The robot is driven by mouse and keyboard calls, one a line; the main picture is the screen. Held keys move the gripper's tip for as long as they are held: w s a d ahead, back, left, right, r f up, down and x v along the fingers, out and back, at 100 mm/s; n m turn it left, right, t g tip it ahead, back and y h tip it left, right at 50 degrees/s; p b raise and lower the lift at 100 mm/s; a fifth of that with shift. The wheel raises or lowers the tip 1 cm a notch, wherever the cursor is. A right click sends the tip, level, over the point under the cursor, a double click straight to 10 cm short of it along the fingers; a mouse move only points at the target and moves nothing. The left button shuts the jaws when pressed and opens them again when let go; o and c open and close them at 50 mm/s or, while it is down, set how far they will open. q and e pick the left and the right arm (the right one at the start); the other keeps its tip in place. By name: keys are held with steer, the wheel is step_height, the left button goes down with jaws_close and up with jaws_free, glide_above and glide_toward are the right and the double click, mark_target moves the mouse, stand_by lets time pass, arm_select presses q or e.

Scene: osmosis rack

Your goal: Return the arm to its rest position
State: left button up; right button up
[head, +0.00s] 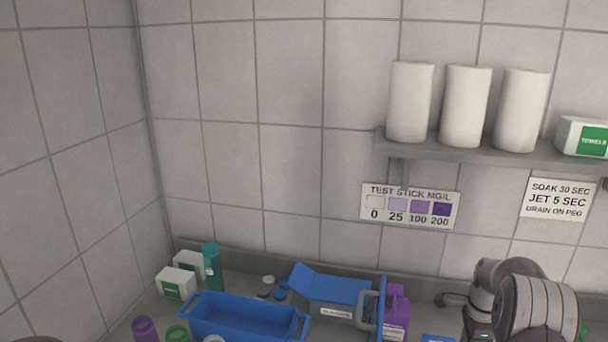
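Part of my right arm (520,302) shows at the bottom right of the head view, its rounded grey links raised in front of the counter. Its gripper is outside the picture. A small dark curved piece shows at the bottom left edge; I cannot tell what it is. My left gripper is not in view.
A blue tub (245,318), a blue-lidded grey box (332,290), a purple container (397,315) and white-green boxes (176,283) stand on the counter. A wall shelf (480,150) holds three white rolls (466,106) and a towel box (584,137). The wall above the counter's left is bare.

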steer(key=s+a+n+t+b, duration=0.1)
steer(key=s+a+n+b, duration=0.4)
steer(key=s+a+n, duration=1.6)
steer(key=shift+s+a+f+n, duration=0.2)
steer(key=shift+a+n, duration=0.1)
steer(key=shift+a, duration=0.6)
steer(key=shift+s, duration=0.1)
